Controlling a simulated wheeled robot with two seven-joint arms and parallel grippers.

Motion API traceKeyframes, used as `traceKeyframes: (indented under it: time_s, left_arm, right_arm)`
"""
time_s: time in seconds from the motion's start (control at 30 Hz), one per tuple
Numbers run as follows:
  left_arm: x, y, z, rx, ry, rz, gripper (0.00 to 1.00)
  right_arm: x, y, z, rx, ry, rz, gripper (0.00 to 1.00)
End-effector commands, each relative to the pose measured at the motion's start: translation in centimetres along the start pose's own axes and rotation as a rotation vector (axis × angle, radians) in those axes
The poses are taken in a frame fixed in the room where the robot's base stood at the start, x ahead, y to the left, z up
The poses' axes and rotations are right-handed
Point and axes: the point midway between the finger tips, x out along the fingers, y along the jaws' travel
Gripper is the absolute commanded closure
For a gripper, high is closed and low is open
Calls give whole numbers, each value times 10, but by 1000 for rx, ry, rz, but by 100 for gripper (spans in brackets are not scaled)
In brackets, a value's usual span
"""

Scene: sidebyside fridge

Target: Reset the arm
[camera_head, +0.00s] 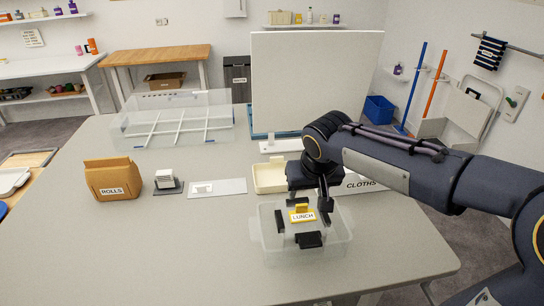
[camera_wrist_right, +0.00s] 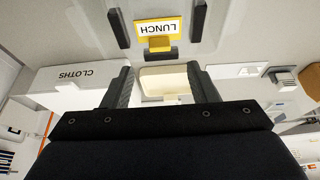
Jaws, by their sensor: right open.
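My right gripper (camera_head: 309,202) is open and empty, pointing down above the rear part of a clear plastic container (camera_head: 342,242). Its two dark fingers also show apart in the right wrist view (camera_wrist_right: 163,85). A yellow LUNCH label (camera_head: 302,216) with a yellow clip sits at the container, just in front of the fingers; it shows upside down in the right wrist view (camera_wrist_right: 157,28). Black pieces (camera_head: 310,240) show in the container. I cannot tell whether the fingers touch its rim. My left gripper is not in view.
A cream tray (camera_head: 268,180) and a white CLOTHS box (camera_head: 362,186) stand behind the container, close to my right arm. A ROLLS bag (camera_head: 113,178), a small stack (camera_head: 167,180) and a clear divided bin (camera_head: 175,122) are further left. The table's front left is clear.

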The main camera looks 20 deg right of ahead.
Motion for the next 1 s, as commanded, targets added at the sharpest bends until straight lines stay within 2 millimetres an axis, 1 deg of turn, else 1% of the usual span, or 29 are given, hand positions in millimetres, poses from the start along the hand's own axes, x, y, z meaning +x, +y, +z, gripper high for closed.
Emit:
traceKeyframes:
  time_s: [0.1,0.17,0.27,0.37,0.4,0.47,0.5,0.6,0.7,0.83,1.0]
  left_arm:
    - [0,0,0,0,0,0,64]
    - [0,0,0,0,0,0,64]
    - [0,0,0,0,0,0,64]
    - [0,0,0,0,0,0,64]
    - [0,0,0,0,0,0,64]
    - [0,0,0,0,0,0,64]
    - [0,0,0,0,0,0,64]
    - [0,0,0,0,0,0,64]
    - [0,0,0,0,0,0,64]
    - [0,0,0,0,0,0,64]
    - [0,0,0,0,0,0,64]
  right_arm:
    - [0,0,1,0,-1,-1,47]
    - [-2,2,6,0,-2,-10,47]
    - [-10,6,27,2,-9,-52,47]
    - [-21,10,67,2,-18,-128,47]
    - [-25,10,86,3,-18,-165,47]
    - [-30,8,114,1,-16,-218,47]
    - [-32,6,131,0,-13,-253,47]
    - [-35,-2,169,-2,4,-327,47]
    - [-34,-10,196,-2,21,-381,47]
    - [-33,-17,214,-2,37,-419,47]
    - [-32,-19,218,-3,39,-428,47]
